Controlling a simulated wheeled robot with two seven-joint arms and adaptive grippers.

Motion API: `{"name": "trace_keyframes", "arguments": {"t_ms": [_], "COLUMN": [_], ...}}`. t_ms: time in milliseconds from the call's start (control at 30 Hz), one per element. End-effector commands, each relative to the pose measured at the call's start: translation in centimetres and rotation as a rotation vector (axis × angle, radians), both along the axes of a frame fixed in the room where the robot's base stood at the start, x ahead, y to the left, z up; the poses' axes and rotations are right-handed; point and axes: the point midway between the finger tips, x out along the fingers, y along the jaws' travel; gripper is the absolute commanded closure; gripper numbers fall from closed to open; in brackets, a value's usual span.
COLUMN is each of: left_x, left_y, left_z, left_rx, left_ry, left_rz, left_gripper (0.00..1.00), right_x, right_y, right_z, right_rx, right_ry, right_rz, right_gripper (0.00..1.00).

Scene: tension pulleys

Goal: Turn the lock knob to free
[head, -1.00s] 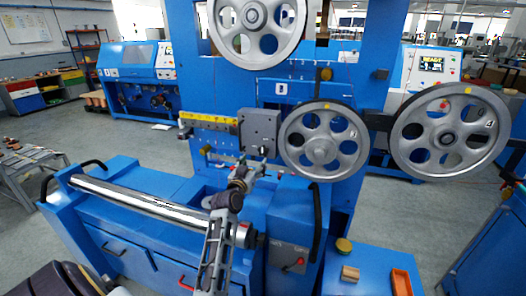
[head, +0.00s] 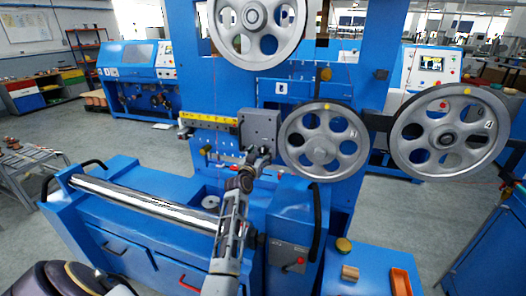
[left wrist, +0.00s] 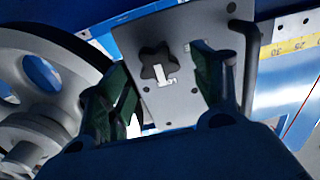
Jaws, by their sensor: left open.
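The lock knob (left wrist: 158,65) is a black star-shaped knob on a light grey plate (left wrist: 185,95) in the left wrist view. A small white marking shows at it. My left gripper (left wrist: 165,92) is open, with one dark green-lined finger on each side of the knob in the picture; I cannot tell whether either touches it. In the head view my left gripper (head: 257,157) is at the lower edge of the grey block (head: 260,128), beside the yellow scale (head: 210,123). I cannot make out the knob there. My right gripper is not in view.
A spoked pulley (head: 322,140) stands close to the right of the block, and another (head: 447,135) farther right. A large pulley (head: 255,30) is above. A shiny roller (head: 140,203) lies below left. A dark bar handle (left wrist: 247,60) stands beside the plate in the wrist view.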

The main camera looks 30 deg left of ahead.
Motion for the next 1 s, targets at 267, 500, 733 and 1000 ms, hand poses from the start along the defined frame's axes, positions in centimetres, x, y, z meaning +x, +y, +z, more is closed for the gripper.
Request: {"name": "trace_keyframes", "arguments": {"t_ms": [267, 500, 733, 1000], "left_x": [2.2, 3.2, 3.3, 3.3], "left_y": [0.5, 0.7, 0.8, 0.8], "left_z": [0.1, 0.0, 0.0, 0.0], "left_rx": [-0.002, 0.0, 0.0, 0.0], "left_ry": [0.0, 0.0, 0.0, 0.0], "left_rz": [-0.001, 0.0, 0.0, 0.0], "left_gripper": [0.35, 0.35, 0.35, 0.51], "right_x": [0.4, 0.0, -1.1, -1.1], "right_y": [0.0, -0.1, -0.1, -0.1], "right_z": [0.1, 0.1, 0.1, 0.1], "right_rx": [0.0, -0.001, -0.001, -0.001], "right_ry": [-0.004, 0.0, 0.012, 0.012], "right_rz": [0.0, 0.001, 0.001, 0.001], "right_gripper": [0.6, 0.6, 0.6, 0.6]}}
